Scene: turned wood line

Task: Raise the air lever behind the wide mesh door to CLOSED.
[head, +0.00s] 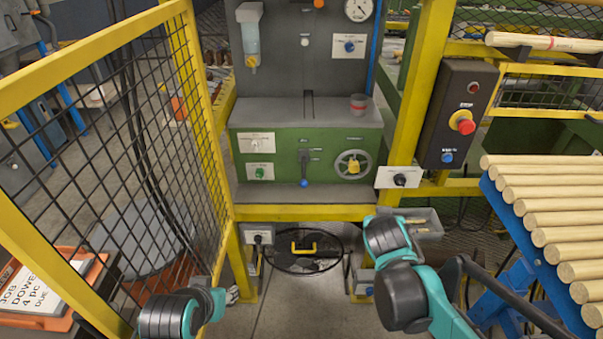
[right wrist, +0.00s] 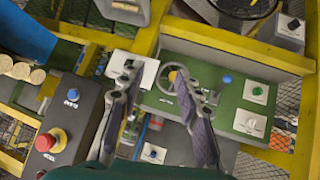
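The wide mesh door (head: 150,140), yellow-framed with black mesh, stands swung open at the left in the head view. In the doorway is a green panel (head: 330,140). The air lever (head: 304,170) hangs down at its middle, with a blue ball (head: 304,183) at its lower end; its labels are too small to read. The ball also shows in the right wrist view (right wrist: 227,79), right of my right gripper (right wrist: 155,75). That gripper is open and empty, its fingers apart before the panel, not around the lever.
A handwheel (head: 352,164) with a yellow hub is right of the lever. A control box with a red stop button (head: 465,122) is on the right post, beside a rack of dowels (head: 545,210). Yellow rails (head: 300,213) edge the doorway. A round black-rimmed item (head: 303,262) lies below.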

